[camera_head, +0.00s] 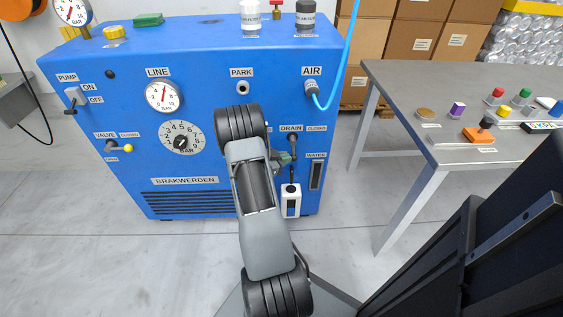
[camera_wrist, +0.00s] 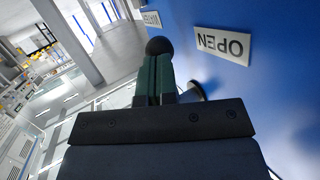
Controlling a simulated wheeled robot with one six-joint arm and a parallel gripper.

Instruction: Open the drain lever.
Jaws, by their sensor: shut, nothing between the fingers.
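The drain lever's black ball knob (camera_wrist: 158,46) shows in the wrist view just past my fingertips. Its shaft is mostly hidden behind my fingers, with a round grey mount (camera_wrist: 195,91) on the blue panel beside them. An OPEN label (camera_wrist: 222,45) is on the panel to the right. My gripper (camera_wrist: 155,62) has green fingers, shut together with nothing between them, close to the knob; contact cannot be told. In the head view, my gripper (camera_head: 284,158) is below the DRAIN label (camera_head: 291,128) and CLOSED label (camera_head: 317,128). The lever appears to point downward, partly hidden.
A white container (camera_head: 291,200) is on the panel below the drain. A WATER gauge (camera_head: 316,175) is to its right. A grey table (camera_head: 445,85) with small objects stands right. Floor between is clear.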

